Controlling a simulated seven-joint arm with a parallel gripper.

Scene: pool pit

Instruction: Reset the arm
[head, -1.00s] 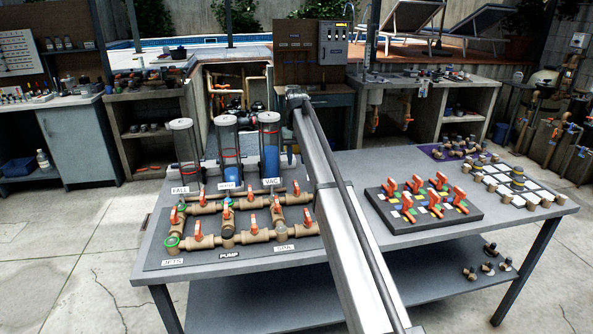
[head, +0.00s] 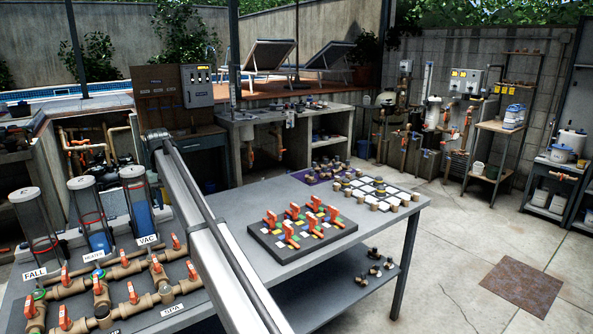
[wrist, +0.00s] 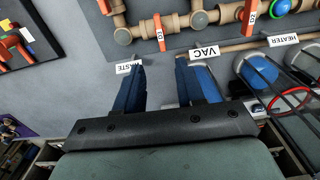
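My gripper (wrist: 157,90) shows in the wrist view with its two blue fingers apart and nothing between them. It hangs over the grey table, near the VAC label (wrist: 204,53) and a second label (wrist: 128,67) partly covered by a finger. In the head view my arm crosses the table from the bottom edge; the gripper itself is hidden there.
Left of my arm are brown pipes with orange-handled valves (head: 132,292) and clear cylinders (head: 137,200). Right of it lie a dark board with orange handles (head: 302,232) and a white grid board (head: 375,188). Open floor (head: 450,270) lies to the right.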

